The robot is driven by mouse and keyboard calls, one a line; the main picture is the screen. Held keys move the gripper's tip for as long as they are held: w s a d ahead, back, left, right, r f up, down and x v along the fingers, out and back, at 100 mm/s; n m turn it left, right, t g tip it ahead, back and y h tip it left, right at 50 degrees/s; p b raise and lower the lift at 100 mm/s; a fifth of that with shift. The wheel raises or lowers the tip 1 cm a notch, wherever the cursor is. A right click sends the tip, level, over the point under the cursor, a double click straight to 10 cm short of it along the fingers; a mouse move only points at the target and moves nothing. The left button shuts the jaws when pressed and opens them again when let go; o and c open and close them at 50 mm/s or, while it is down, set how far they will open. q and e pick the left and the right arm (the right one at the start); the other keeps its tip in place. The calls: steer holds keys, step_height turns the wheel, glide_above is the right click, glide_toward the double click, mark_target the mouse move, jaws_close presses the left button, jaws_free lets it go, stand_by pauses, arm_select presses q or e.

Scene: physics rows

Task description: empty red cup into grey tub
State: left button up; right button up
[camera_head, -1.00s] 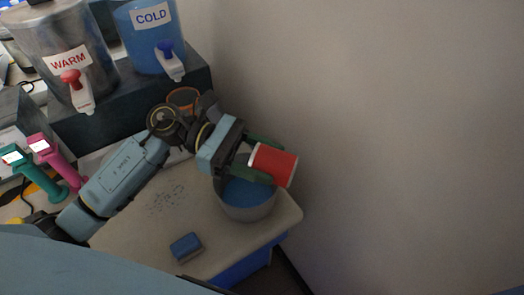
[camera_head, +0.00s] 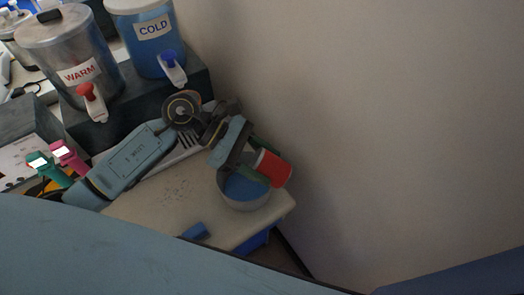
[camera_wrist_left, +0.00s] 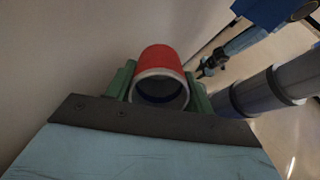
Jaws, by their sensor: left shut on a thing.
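The red cup (camera_head: 274,168) is held in my left gripper (camera_head: 262,163) above the grey tub, tilted well over on its side. In the left wrist view the red cup (camera_wrist_left: 160,66) sits between the green fingers (camera_wrist_left: 158,92), with its pale rim and dark opening facing the camera. The grey tub (camera_head: 245,203) stands on the pale counter, with a blue surface showing inside it. I cannot tell whether the cup holds anything. My right gripper is not identifiable in the head view; a blue arm with a dark gripper (camera_wrist_left: 210,66) shows in the left wrist view, its jaws unclear.
WARM (camera_head: 82,72) and COLD (camera_head: 153,28) dispensers stand on a dark block at the back left. Teal and pink handheld devices are at left. A bare wall rises at right.

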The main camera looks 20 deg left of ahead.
mark_target(267, 157)
arm_select(q)
steer(key=shift+d+r+y+p, duration=0.1)
steer(key=shift+r+y+p, duration=0.25)
steer(key=shift+y+p, duration=0.8)
steer(key=shift+d+r+y+p, duration=0.1)
steer(key=shift+r+y+p, duration=0.25)
steer(key=shift+p, duration=1.5)
step_height(267, 157, up, 4)
steer(key=y+p, duration=0.2)
steer(key=p, duration=0.1)
steer(key=y+p, duration=0.2)
steer(key=p, duration=0.1)
steer(key=y+p, duration=0.2)
steer(key=p, duration=0.1)
steer(key=shift+a+r+y+p, duration=0.15)
steer(key=shift+r+y+p, duration=0.1)
steer(key=shift+y+p, duration=0.15)
steer(key=shift+a+r+y+p, duration=0.15)
steer(key=shift+r+y+p, duration=0.35)
steer(key=shift+y+p, duration=0.4)
steer(key=shift+y, duration=0.3)
